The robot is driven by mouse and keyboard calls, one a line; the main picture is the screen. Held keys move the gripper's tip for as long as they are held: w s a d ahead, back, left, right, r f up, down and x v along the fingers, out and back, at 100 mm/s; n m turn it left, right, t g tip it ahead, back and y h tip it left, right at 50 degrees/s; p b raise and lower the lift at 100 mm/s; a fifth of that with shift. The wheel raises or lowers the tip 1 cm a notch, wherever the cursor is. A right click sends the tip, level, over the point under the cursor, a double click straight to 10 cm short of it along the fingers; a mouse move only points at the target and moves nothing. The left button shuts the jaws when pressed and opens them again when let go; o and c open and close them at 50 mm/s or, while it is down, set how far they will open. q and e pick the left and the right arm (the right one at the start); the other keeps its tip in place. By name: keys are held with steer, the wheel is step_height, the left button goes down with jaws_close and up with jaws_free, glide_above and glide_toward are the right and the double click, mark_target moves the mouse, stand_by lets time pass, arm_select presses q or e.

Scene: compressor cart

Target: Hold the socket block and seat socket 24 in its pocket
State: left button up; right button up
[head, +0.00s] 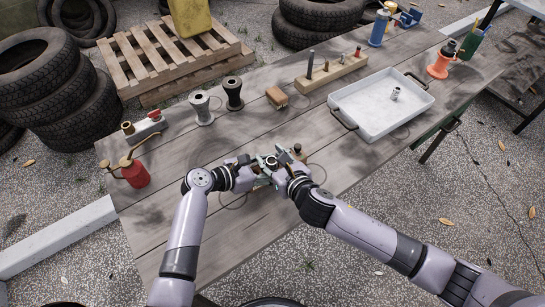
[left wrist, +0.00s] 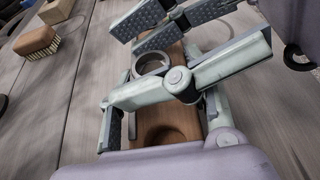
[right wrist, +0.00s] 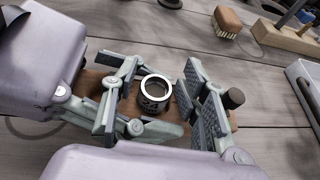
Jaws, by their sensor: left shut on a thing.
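The brown socket block (left wrist: 170,108) lies on the table, with an empty round pocket near the left wrist camera. My left gripper (head: 254,171) is shut on the block from its sides. A silver ring-shaped socket (right wrist: 155,92) with dark markings stands upright at the block's middle; it also shows in the left wrist view (left wrist: 151,62). Its lower part is hidden, so I cannot tell how deep it sits. My right gripper (right wrist: 160,104) is open, its fingers on either side of the socket with visible gaps. A dark peg (right wrist: 233,98) stands at the block's far end.
A white tray (head: 352,119) with a small metal socket (head: 395,94) stands to the right. A brush (head: 277,97), a wooden rack (head: 331,75) and two spool-like parts (head: 202,110) lie behind. A red oil can (head: 134,174) is at left. Bare tabletop surrounds the block.

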steer(key=shift+o, duration=0.4)
steer(key=shift+d+f, duration=0.15)
steer(key=shift+f, duration=0.05)
steer(key=shift+s, duration=0.2)
arm_select(q)
steer(key=o, duration=0.5)
steer(key=shift+w+a+f, duration=0.15)
steer(key=shift+w+a, duration=0.05)
steer(key=shift+a, duration=0.1)
arm_select(e)
steer(key=v, duration=0.6)
steer(key=shift+s+r, duration=0.1)
steer(key=shift+s, duration=0.1)
arm_select(q)
steer(key=shift+s+d, duration=0.1)
steer(key=shift+s, duration=0.05)
steer(key=c, duration=0.5)
steer(key=shift+d, duration=0.2)
arm_select(e)
steer(key=v, duration=0.5)
steer(key=shift+d+r, duration=0.1)
steer(key=shift+r, duration=0.15)
